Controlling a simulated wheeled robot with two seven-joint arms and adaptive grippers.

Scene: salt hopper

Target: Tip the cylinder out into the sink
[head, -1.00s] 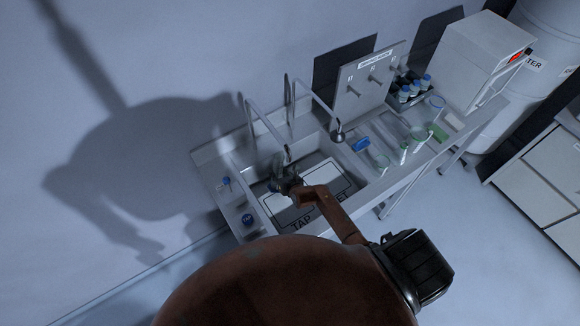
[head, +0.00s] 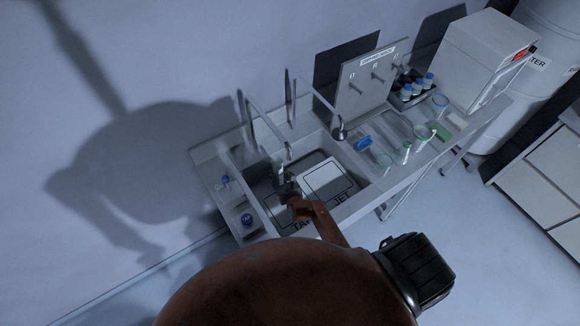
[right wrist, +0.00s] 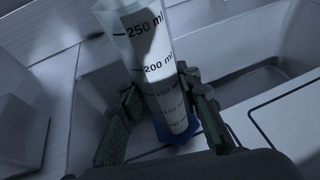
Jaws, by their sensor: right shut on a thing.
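A clear measuring cylinder (right wrist: 150,60) with black marks up to 250 ml and a blue foot (right wrist: 178,133) fills the middle of the right wrist view. My right gripper (right wrist: 165,110) is shut on its lower part, a finger on each side. The cylinder looks close to upright; whether it holds liquid I cannot tell. In the head view my right gripper (head: 287,187) is over the left part of the sink (head: 348,160), above the TAP outline, near the taps. The cylinder is small and faint there. My left gripper is not in view.
Two tall curved taps (head: 268,122) stand behind the sink. A JET outline (head: 325,180) marks the sink's right part. Blue-topped small items (head: 246,219) sit on the left ledge. Glassware, a blue item (head: 363,143), a peg board (head: 372,80) and capped bottles (head: 416,87) are to the right.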

